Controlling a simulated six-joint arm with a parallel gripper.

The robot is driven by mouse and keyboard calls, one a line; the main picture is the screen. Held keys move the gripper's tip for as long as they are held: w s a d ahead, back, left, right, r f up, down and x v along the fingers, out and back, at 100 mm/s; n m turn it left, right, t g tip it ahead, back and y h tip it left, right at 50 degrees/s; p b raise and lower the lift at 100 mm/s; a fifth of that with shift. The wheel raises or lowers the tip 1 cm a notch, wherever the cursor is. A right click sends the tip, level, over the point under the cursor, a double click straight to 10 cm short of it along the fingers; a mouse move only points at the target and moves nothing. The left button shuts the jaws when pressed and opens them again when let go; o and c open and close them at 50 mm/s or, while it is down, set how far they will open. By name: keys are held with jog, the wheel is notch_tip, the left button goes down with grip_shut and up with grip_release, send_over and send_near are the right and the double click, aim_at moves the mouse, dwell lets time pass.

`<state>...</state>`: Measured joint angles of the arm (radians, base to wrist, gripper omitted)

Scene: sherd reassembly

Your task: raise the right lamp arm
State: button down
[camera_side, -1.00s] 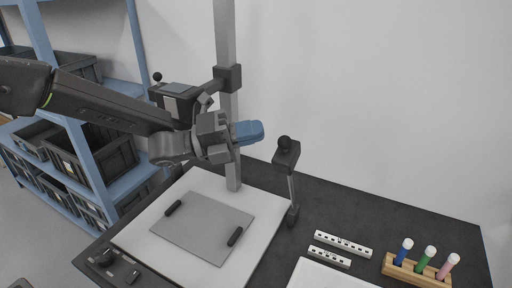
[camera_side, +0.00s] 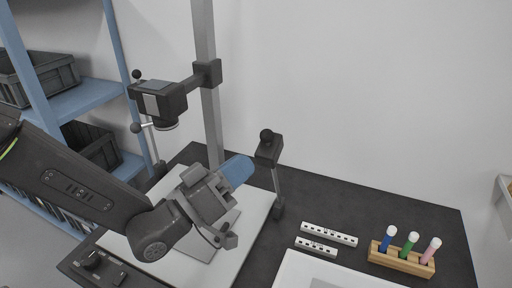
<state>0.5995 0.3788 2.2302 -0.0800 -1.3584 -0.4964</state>
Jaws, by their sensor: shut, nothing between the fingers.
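The right lamp arm (camera_side: 276,183) stands at the right side of the copy stand, its thin stem close to upright from a dark joint at the table. Its dark box-shaped head (camera_side: 268,151) is at the top, with a round black knob (camera_side: 266,135) on it. My gripper (camera_side: 230,240) is shut and empty. It points down and to the right over the grey plate of the stand's white base board (camera_side: 255,235), left of and lower than the lamp head, apart from it in the picture. My wrist hides much of the board and plate.
A camera (camera_side: 160,100) hangs from the grey column (camera_side: 205,110), with the left lamp (camera_side: 146,132) behind it. Scale bars (camera_side: 329,234), a white tray (camera_side: 300,262) and a pen rack (camera_side: 402,258) lie to the right. A shelf with bins (camera_side: 45,78) is at the left.

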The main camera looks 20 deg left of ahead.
jog(key=s+a+f+n+t+y, duration=0.15)
jog(key=n+y, duration=0.25)
jog(key=n, duration=0.4)
jog(key=s+a+f+n+g+y, duration=0.1)
jog(key=s+a+f+n+y, duration=0.15)
jog(key=n, duration=0.45)
jog(key=shift+t+y, duration=0.25)
jog(key=x, duration=1.3)
jog(key=shift+w+d+f, duration=0.3)
jog(key=shift+d, duration=0.05)
jog(key=w+r+g, duration=0.2)
jog(key=w, duration=0.5)
jog(key=w+r+n+g, duration=0.1)
jog(key=w+r+g, duration=0.1)
jog(key=w, duration=0.5)
jog(key=shift+r+g+y, duration=0.2)
jog(key=shift+g+y, duration=0.1)
jog(key=shift+y, duration=0.1)
jog(key=shift+a, duration=0.15)
jog(key=shift+s, duration=0.15)
notch_tip(320, 180, up, 2)
send_over(263, 141)
jog(key=s+a, duration=0.2)
jog(key=a, duration=0.1)
jog(key=shift+s+a+r, duration=0.15)
jog(key=shift+s+r, duration=0.05)
jog(key=shift+r, duration=0.05)
